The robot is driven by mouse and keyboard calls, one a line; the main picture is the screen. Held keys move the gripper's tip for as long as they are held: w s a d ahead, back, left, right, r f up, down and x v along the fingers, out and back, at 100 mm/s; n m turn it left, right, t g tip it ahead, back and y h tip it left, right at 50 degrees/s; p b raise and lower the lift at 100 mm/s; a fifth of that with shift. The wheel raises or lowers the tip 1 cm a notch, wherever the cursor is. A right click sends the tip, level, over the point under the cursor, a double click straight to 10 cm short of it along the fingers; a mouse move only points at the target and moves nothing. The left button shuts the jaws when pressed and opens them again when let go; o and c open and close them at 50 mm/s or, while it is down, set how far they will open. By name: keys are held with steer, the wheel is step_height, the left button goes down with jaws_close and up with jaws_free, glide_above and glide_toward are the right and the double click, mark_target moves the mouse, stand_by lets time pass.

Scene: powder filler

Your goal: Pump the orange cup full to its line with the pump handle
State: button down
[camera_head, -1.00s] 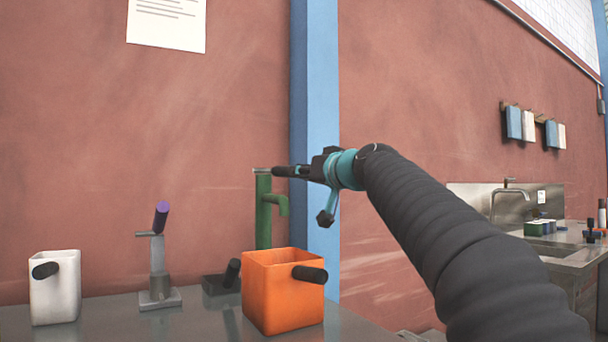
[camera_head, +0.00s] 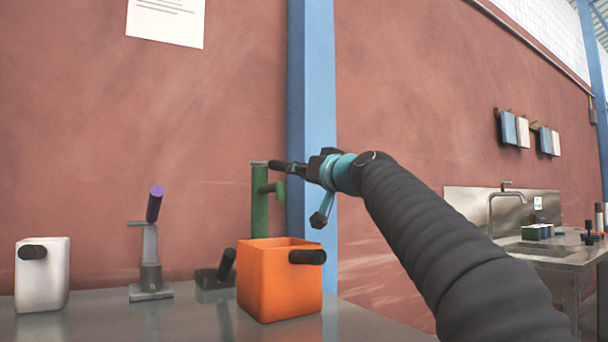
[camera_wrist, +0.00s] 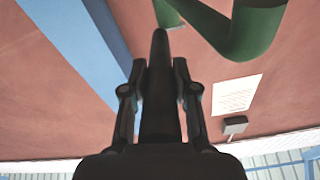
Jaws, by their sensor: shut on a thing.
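The orange cup (camera_head: 278,285) stands upright on the grey counter, its black handle (camera_head: 307,257) pointing right. Its inside and fill line are hidden. The green pump (camera_head: 260,205) rises behind the cup, its spout (camera_head: 277,186) bending out on the right. The black pump handle (camera_head: 282,166) sticks out to the right from the pump's top. My gripper (camera_head: 304,169) is shut on the pump handle, above and behind the cup. In the wrist view the pump handle (camera_wrist: 160,95) runs between the two fingers, with the green spout (camera_wrist: 245,35) close beside it.
A white cup (camera_head: 42,280) and a grey stand with a purple grip (camera_head: 155,204) are on the counter (camera_head: 185,318) to the left. A low black object (camera_head: 217,274) sits just left of the orange cup. A sink (camera_head: 548,248) is far right.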

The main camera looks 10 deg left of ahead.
steer(key=c, duration=0.9)
jaws_free()
steer(key=v, duration=1.2)
steer(key=shift+f, duration=0.1)
